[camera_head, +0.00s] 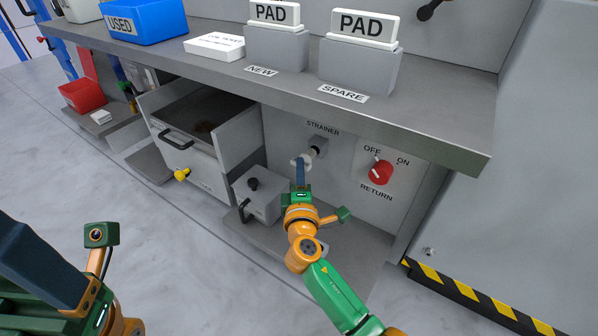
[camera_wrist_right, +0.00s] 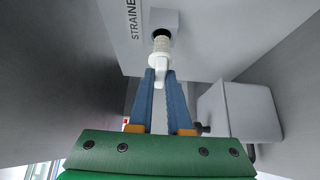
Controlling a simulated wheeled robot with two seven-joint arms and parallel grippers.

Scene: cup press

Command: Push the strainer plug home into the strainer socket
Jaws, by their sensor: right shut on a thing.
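The strainer socket (camera_head: 318,143) is a grey block with a dark round hole, under the STRAINER label on the panel below the counter. It also shows at the top of the right wrist view (camera_wrist_right: 177,22). The white strainer plug (camera_wrist_right: 160,60) has a ribbed pale end at the mouth of the hole; its wider collar stands apart from the socket face. How deep the end sits is hard to tell. My right gripper (camera_wrist_right: 160,78) is shut on the plug's handle, in line with the hole. My left gripper (camera_head: 25,262) shows partly at the lower left, away from the socket; its jaw opening cannot be made out.
A red return knob (camera_head: 380,172) is to the right of the socket. A grey box with a black knob (camera_head: 257,197) stands at left below it, near my right gripper. An open drawer (camera_head: 190,150) is farther left. The counter edge (camera_head: 400,135) overhangs above.

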